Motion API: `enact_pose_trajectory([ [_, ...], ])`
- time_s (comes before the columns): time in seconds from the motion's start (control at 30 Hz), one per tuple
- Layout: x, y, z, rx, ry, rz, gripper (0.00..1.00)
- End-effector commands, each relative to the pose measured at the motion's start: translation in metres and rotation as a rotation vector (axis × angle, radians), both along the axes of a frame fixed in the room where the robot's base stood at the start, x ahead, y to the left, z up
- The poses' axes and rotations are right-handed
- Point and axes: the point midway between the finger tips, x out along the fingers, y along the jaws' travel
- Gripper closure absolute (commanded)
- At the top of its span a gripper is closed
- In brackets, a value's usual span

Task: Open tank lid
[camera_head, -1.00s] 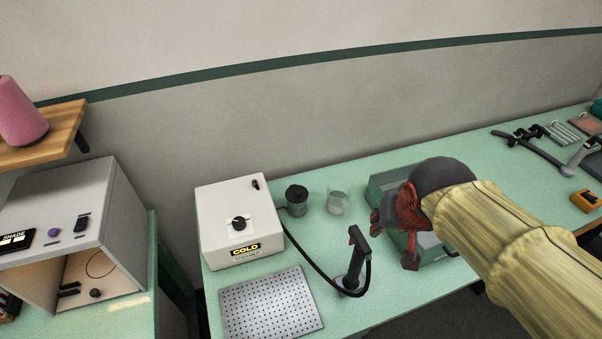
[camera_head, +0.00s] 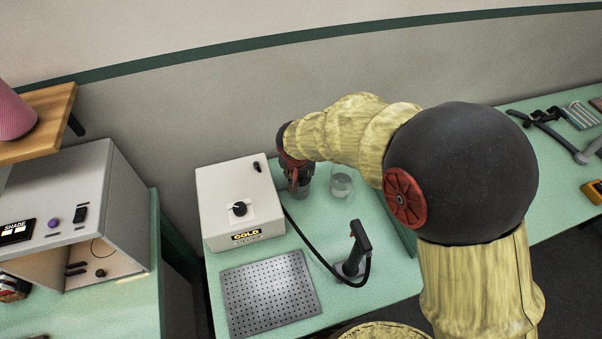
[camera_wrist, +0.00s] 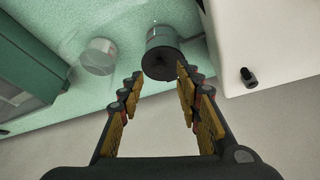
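A small grey canister with a dark round lid (camera_wrist: 162,62) stands on the green bench, seen from above in the wrist view; I take this for the tank. Its lid lies just beyond and between my fingertips. My gripper (camera_wrist: 158,80) is open, with a finger on each side and nothing held. In the head view my gripper (camera_head: 297,184) points down at the canister beside the white box and hides most of it. I cannot tell whether the fingers touch the lid.
A white box (camera_head: 225,205) with a black knob stands close left of the canister. A clear glass jar (camera_head: 341,186) stands close right.

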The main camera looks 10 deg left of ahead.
Motion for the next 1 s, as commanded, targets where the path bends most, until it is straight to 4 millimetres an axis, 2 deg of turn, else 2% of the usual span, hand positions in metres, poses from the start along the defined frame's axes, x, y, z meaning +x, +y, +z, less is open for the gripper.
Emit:
enact_pose_trajectory([
  [0.1, 0.006, -0.001, -0.019, -0.002, 0.003, -0.001, 0.66],
  [0.3, 0.015, 0.000, -0.036, 0.000, 0.000, -0.001, 0.66],
  [0.67, 0.017, 0.000, -0.040, 0.000, 0.000, 0.000, 0.66],
  [1.0, 0.017, 0.000, -0.039, 0.000, 0.000, 0.000, 0.86],
])
